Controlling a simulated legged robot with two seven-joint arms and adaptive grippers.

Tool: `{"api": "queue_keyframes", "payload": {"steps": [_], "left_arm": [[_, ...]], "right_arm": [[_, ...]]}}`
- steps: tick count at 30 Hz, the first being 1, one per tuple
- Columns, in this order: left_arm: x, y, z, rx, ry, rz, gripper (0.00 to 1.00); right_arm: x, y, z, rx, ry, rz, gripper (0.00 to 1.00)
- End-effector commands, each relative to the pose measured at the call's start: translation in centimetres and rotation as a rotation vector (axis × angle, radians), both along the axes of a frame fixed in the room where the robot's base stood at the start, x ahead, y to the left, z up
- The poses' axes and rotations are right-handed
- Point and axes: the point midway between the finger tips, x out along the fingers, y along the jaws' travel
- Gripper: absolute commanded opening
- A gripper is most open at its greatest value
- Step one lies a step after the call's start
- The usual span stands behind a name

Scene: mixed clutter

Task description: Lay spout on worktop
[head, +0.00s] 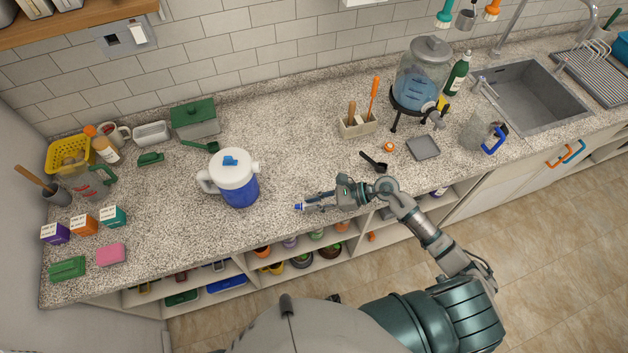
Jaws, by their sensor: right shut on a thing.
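The granite worktop (292,149) runs along the tiled wall. My right gripper (306,203) reaches in from the right, low over the front part of the worktop. It is shut on a small blue and white piece, which I take for the spout (299,206). The gripper's fingers partly hide this piece. I cannot tell whether it touches the worktop. My left gripper is not in view.
A blue and white jug (238,182) stands left of my right gripper. A black scoop (373,162) and a grey square tray (423,147) lie to the right. A glass dispenser (422,75) stands behind. The worktop's middle is clear.

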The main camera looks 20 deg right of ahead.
Motion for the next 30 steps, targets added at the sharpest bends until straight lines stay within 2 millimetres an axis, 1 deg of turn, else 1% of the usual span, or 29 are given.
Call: {"api": "queue_keyframes", "payload": {"steps": [1, 3, 6, 10, 14, 17, 21, 24, 30], "left_arm": [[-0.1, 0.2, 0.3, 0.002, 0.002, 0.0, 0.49], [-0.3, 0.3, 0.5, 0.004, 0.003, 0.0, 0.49], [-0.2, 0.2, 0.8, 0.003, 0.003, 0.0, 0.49], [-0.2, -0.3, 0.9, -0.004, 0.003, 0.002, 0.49], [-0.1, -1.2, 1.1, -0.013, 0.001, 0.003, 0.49], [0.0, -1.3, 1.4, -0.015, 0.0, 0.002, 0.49], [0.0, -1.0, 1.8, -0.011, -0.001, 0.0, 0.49], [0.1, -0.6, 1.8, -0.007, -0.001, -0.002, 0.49], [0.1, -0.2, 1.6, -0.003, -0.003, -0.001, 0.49]], "right_arm": [[1.7, -0.5, 0.2, 0.005, 0.0, -0.004, 0.0], [3.6, -1.3, -0.1, 0.005, 0.0, -0.004, 0.0], [6.0, -2.1, -0.3, 0.006, 0.0, -0.002, 0.0], [8.1, -2.7, -0.6, 0.003, 0.0, 0.0, 0.0], [8.8, -2.8, -0.9, -0.001, 0.001, 0.003, 0.0], [8.9, -2.7, -2.2, 0.0, 0.005, 0.001, 0.0], [8.9, -2.8, -3.9, 0.0, 0.003, 0.002, 0.0], [8.9, -3.0, -4.3, 0.0, 0.0, 0.003, 0.0], [8.9, -3.2, -4.5, 0.001, 0.001, 0.003, 0.0]]}}
